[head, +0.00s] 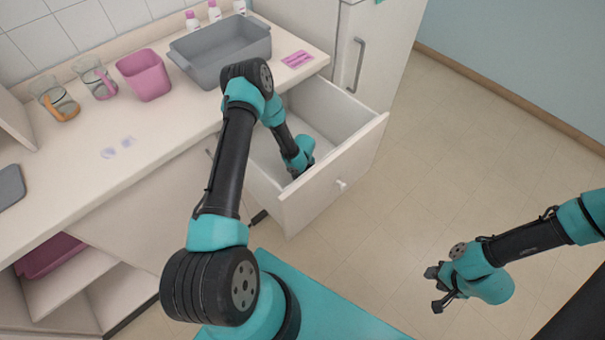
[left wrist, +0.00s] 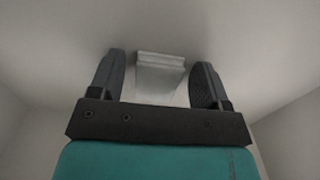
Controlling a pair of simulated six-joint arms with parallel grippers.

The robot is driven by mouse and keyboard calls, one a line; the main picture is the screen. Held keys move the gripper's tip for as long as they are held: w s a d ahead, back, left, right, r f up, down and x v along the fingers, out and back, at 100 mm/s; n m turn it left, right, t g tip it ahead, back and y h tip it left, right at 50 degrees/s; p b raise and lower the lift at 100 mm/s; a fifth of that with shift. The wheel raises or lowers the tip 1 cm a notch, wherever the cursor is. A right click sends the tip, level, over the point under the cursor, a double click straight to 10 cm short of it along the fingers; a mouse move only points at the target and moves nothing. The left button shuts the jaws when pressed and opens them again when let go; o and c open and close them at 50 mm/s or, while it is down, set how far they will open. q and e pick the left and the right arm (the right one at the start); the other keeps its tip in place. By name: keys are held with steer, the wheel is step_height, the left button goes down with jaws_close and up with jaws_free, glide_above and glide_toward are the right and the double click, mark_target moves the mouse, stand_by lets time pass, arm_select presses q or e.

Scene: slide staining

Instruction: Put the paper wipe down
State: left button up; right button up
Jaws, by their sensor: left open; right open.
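The paper wipe (left wrist: 160,76) shows in the left wrist view as a small folded whitish-grey piece on the pale drawer floor. My left gripper (left wrist: 161,62) is open, with one finger on each side of the wipe and visible gaps between. In the head view my left arm reaches down into the open drawer (head: 335,190); its fingers and the wipe are hidden there. My right gripper (head: 435,289) is open and empty over the floor at the lower right.
The drawer walls stand close around my left gripper. On the counter (head: 165,150) are a grey basin (head: 225,55), a pink container (head: 144,76), two glass beakers (head: 56,100), small bottles (head: 192,20) and a pink card (head: 297,59). The floor on the right is clear.

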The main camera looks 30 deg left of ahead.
arm_select(q)
step_height(320, 180, up, 12)
stand_by(0.6)
stand_by(0.5)
step_height(320, 180, down, 12)
steer(key=shift+f, duration=0.1)
stand_by(0.6)
step_height(320, 180, up, 12)
step_height(320, 180, down, 11)
steer(key=shift+f, duration=0.15)
step_height(320, 180, up, 10)
steer(key=shift+w, duration=0.15)
stand_by(1.6)
